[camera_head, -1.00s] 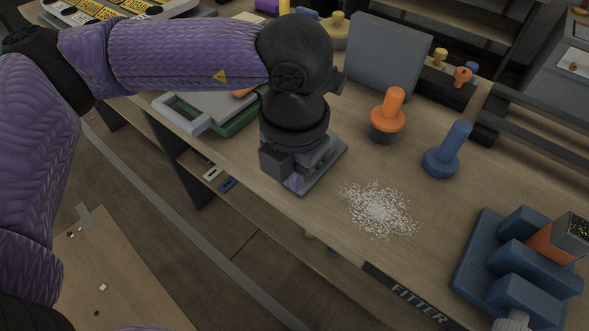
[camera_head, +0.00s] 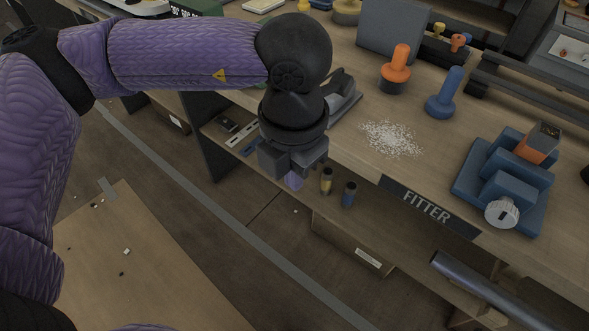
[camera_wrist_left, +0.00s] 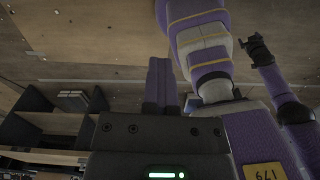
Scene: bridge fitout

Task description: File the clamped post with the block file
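A blue vise (camera_head: 484,182) stands on the bench at the right, with a grey knob at its front. An orange block with a dark speckled top (camera_head: 536,142) sits in its jaws; this appears to be the clamped post. A grey tool with a flat base (camera_head: 343,95), possibly the block file, lies on the bench, partly hidden behind my left wrist. My left gripper (camera_head: 293,180) hangs in front of the bench edge, apart from these. Its fingers (camera_wrist_left: 160,85) look closed together with nothing visible between them. A dark end of another arm, probably my right gripper (camera_wrist_left: 257,48), shows small in the wrist view.
White grains (camera_head: 392,138) lie on the bench. An orange-handled tool (camera_head: 397,68) and a blue one (camera_head: 446,95) stand behind them. A grey panel (camera_head: 388,32) stands further back.

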